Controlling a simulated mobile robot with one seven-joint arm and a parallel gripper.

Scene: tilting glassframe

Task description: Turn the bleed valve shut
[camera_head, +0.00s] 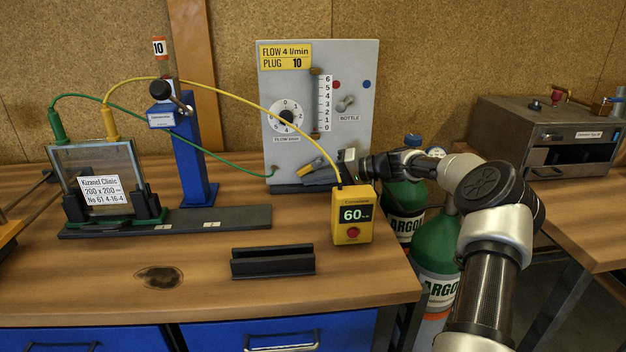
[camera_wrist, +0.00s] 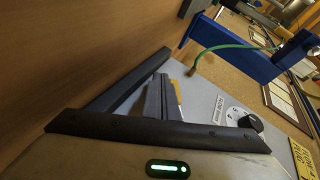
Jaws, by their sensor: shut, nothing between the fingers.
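The grey panel (camera_head: 358,68) stands upright at the back of the bench. It carries a black flow knob (camera_head: 286,117) on a numbered dial and a small metal lever (camera_head: 346,103) marked BOTTLE. My gripper (camera_head: 303,178) is at the panel's lower edge, shut and empty. In the wrist view my dark fingers (camera_wrist: 160,82) lie close to the panel face, and a small yellow part (camera_wrist: 177,90) shows beside them. I cannot tell whether they touch it. The flow knob (camera_wrist: 250,122) also shows there. No part is labelled as a bleed valve; my gripper covers some of the panel's lower right.
A yellow timer box (camera_head: 353,214) reading 60 stands just in front of my gripper. Yellow and green cables run to a glass frame (camera_head: 98,170) at left. A blue post (camera_head: 183,150) and a black slotted block (camera_head: 272,262) stand nearby. Green bottles (camera_head: 432,245) stand right.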

